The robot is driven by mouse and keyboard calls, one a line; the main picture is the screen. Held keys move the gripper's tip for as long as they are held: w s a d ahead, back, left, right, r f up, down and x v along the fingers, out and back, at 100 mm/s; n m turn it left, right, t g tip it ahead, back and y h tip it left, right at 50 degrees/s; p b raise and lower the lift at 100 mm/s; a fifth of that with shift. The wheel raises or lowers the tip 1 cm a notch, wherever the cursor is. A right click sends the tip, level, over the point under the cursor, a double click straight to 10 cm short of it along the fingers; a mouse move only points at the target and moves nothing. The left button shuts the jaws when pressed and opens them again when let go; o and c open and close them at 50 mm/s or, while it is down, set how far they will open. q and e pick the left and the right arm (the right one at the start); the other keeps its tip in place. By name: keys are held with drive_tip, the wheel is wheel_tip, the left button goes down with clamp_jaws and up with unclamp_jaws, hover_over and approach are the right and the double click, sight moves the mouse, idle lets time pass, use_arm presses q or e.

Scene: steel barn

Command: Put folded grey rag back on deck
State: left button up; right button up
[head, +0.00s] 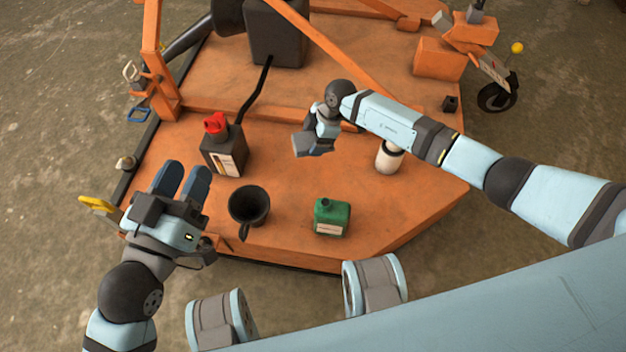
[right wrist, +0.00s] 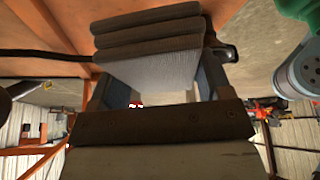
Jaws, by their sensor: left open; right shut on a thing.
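The folded grey rag (right wrist: 150,42) is held between the fingers of my right gripper (right wrist: 152,85), its stacked folds facing the right wrist camera. In the head view the rag (head: 312,146) shows as a small grey piece at my right gripper (head: 318,135), over the middle of the orange deck (head: 295,200). I cannot tell whether the rag touches the deck. My left gripper (head: 181,178) is open and empty over the deck's left edge, left of the black mug.
A black jug with red cap (head: 224,150), a black mug (head: 249,205), a green can (head: 331,217) and a white canister (head: 389,157) stand on the deck. An orange bar and a bent black pipe lie behind.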

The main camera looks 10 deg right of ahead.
drive_tip(key=b, duration=0.4)
hover_over(310, 180)
drive_tip(key=d, duration=0.1)
wheel_tip(310, 180, down, 9)
wheel_tip(310, 180, down, 6)
drive_tip(key=b, duration=0.3)
drive_tip(key=shift+d+r, duration=0.15)
drive_tip(key=shift+r, duration=0.05)
drive_tip(key=shift+f, duration=0.5)
wheel_tip(310, 180, down, 4)
drive_tip(key=b, duration=0.3)
drive_tip(key=shift+f, duration=0.15)
use_arm(q)
drive_tip(key=w+a+f+m, duration=0.1)
drive_tip(key=w+f+m, duration=0.2)
drive_tip(key=f+m, duration=0.1)
drive_tip(key=shift+a+f+m+h, duration=0.2)
drive_tip(key=shift+f+m+h, duration=0.2)
drive_tip(key=shift+f, duration=0.25)
use_arm(e)
drive_tip(key=o, duration=0.9)
